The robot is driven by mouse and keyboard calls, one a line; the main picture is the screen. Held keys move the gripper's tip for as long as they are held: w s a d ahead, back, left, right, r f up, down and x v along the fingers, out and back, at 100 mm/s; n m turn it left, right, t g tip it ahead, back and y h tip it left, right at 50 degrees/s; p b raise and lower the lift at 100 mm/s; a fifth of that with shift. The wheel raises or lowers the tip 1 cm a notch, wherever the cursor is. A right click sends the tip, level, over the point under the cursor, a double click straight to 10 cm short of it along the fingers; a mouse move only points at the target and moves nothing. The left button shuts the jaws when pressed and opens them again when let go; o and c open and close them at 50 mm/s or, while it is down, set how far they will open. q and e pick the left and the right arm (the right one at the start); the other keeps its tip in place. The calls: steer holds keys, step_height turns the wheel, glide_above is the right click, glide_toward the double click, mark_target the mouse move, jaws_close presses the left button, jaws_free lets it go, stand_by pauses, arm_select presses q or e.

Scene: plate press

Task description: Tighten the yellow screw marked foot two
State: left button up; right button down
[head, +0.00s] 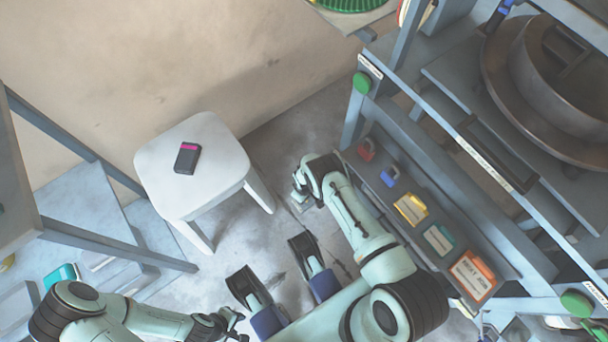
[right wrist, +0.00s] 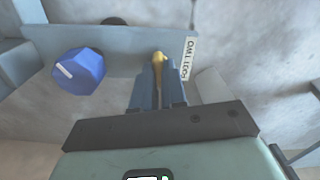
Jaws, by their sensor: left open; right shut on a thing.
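The yellow screw (right wrist: 158,60) shows in the right wrist view, upright between the fingers of my right gripper (right wrist: 158,92). Those fingers are shut on it, so only its upper part shows. A white label reading FOOT TWO (right wrist: 187,58) stands just right of the screw on a grey-blue plate. In the head view my right arm reaches up the middle to the floor beside the press frame; the screw is hidden there. My left gripper (head: 236,325) is open and empty at the bottom of the head view, away from the press.
A blue knob (right wrist: 79,71) with a white mark sits left of the screw. In the head view, a white stool (head: 215,180) carries a dark device (head: 187,157). The press ledge holds red (head: 366,149), blue (head: 389,176) and yellow (head: 411,209) items.

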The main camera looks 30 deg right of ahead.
steer(key=shift+m, duration=1.6)
steer(key=c, duration=1.2)
jaws_free()
arm_select(q)
steer(key=w+d+r+t+p, duration=0.1)
steer(key=w+r+t+p, duration=0.2)
steer(key=w, duration=0.7)
step_height(320, 180, up, 4)
steer(key=shift+d+f+m+t+p, duration=0.15)
steer(key=shift+f+m+t+p, duration=0.15)
steer(key=shift+p, duration=0.75)
arm_select(e)
step_height(320, 180, up, 13)
steer(key=shift+r, duration=0.2)
arm_select(q)
steer(key=shift+s, duration=0.1)
